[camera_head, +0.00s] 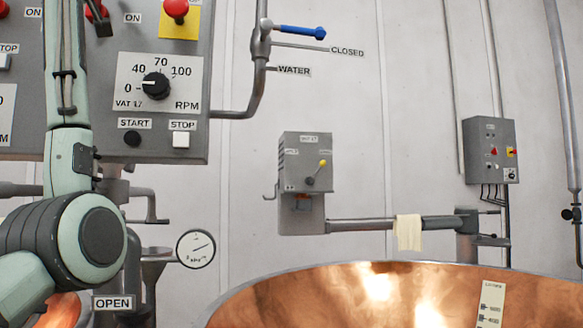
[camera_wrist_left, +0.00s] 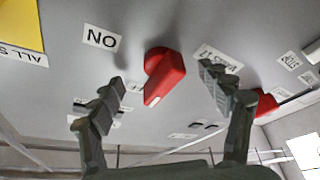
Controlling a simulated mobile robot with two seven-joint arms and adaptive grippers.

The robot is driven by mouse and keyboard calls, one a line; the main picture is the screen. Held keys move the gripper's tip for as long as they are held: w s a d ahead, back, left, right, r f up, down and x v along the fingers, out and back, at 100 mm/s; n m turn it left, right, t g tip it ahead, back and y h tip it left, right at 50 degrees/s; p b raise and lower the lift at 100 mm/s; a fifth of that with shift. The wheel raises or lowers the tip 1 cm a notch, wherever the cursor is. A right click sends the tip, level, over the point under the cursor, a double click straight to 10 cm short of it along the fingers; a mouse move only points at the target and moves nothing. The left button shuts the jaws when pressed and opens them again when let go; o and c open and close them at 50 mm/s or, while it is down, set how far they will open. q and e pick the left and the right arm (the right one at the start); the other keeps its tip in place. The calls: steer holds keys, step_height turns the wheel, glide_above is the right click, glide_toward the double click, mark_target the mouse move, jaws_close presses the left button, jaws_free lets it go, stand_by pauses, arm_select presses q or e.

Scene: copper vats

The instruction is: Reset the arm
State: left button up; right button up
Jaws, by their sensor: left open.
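My left arm (camera_head: 68,150) rises along the left side of the head view, in front of the grey control panel (camera_head: 190,105). My left gripper (camera_wrist_left: 163,76) is open and empty in the left wrist view. Its two fingers stand apart on either side of a red rotary switch (camera_wrist_left: 165,76) on the panel face. I cannot tell how far the fingertips are from the switch. An ON label (camera_wrist_left: 103,37) is beside it. My right arm and gripper are in neither view.
The panel has a black RPM dial (camera_head: 156,85), a red emergency button (camera_head: 176,9), and a black start button (camera_head: 132,139). A blue-handled water valve (camera_head: 302,33) is on a pipe to its right. A copper vat (camera_head: 400,290) fills the lower right. A pressure gauge (camera_head: 196,249) is lower left.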

arm_select(q)
steer(key=m+t, duration=0.1)
steer(key=m, duration=0.1)
steer(key=m+h, duration=0.1)
steer(key=m, duration=0.2)
steer(key=shift+t+h, duration=0.3)
steer(key=shift+t, duration=0.1)
steer(key=m+h, duration=0.1)
steer(key=m, duration=0.2)
steer(key=m+t+h, duration=0.1)
steer(key=m+h, duration=0.1)
steer(key=m, duration=0.1)
steer(key=shift+f, duration=0.1)
steer(key=shift+s+d+f+m, duration=0.1)
steer(key=shift+d+f+m, duration=0.05)
steer(key=shift+m, duration=0.15)
steer(key=shift+s+d+f, duration=0.1)
steer(key=shift+s+d, duration=0.05)
steer(key=shift+s, duration=0.3)
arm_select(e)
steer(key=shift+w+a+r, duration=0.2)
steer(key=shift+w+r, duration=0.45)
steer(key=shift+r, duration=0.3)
arm_select(q)
steer(key=shift+f+b, duration=0.1)
steer(key=shift+b, duration=0.2)
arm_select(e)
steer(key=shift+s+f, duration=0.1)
